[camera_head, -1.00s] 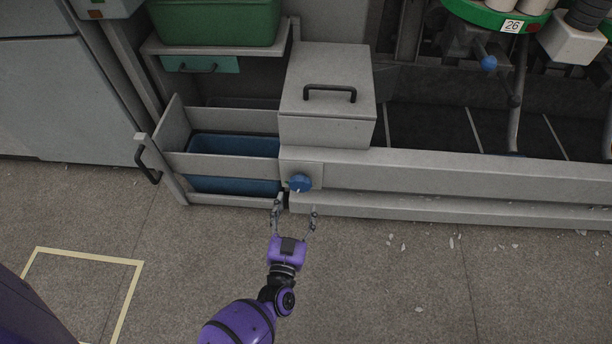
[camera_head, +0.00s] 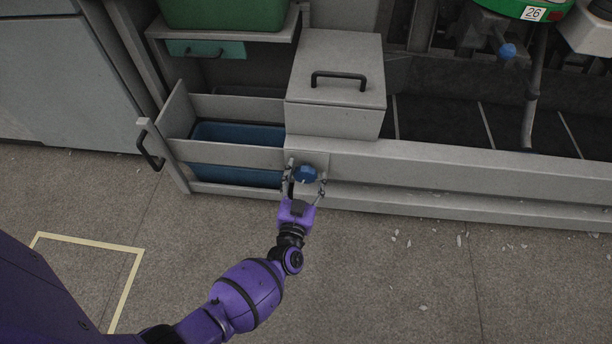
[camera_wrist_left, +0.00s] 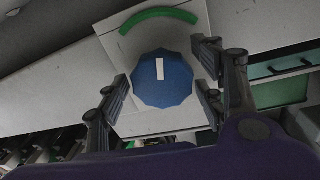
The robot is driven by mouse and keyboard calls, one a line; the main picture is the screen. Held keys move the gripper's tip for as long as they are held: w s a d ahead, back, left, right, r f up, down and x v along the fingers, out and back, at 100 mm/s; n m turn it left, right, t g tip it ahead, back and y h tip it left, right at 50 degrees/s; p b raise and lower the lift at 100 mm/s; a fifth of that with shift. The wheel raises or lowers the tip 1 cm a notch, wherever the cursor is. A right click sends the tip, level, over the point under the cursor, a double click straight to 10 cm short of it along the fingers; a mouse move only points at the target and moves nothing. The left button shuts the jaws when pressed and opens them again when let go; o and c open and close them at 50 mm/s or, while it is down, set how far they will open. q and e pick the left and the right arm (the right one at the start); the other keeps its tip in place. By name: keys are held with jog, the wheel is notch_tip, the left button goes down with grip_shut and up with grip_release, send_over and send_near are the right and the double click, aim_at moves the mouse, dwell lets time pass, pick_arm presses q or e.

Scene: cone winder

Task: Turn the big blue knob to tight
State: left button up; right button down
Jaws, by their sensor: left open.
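The big blue knob (camera_head: 305,174) sits on a grey plate on the front of the machine's low rail. In the left wrist view the knob (camera_wrist_left: 163,82) is faceted, with a white pointer mark directed toward the top of the picture. A green arc (camera_wrist_left: 158,20) is on the plate beyond it. My right gripper is not in view.
An open drawer with a blue bin (camera_head: 237,150) is left of the knob, its black handle (camera_head: 150,147) sticking out. A grey lidded box (camera_head: 336,85) stands above the knob. A smaller blue knob (camera_head: 508,51) is at upper right. The floor in front is clear except for small scraps.

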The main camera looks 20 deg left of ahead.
pick_arm(q)
jog(key=c, duration=1.1)
jog(key=shift+d+n, duration=0.1)
jog(key=shift+n, duration=0.5)
jog(key=o, duration=1.1)
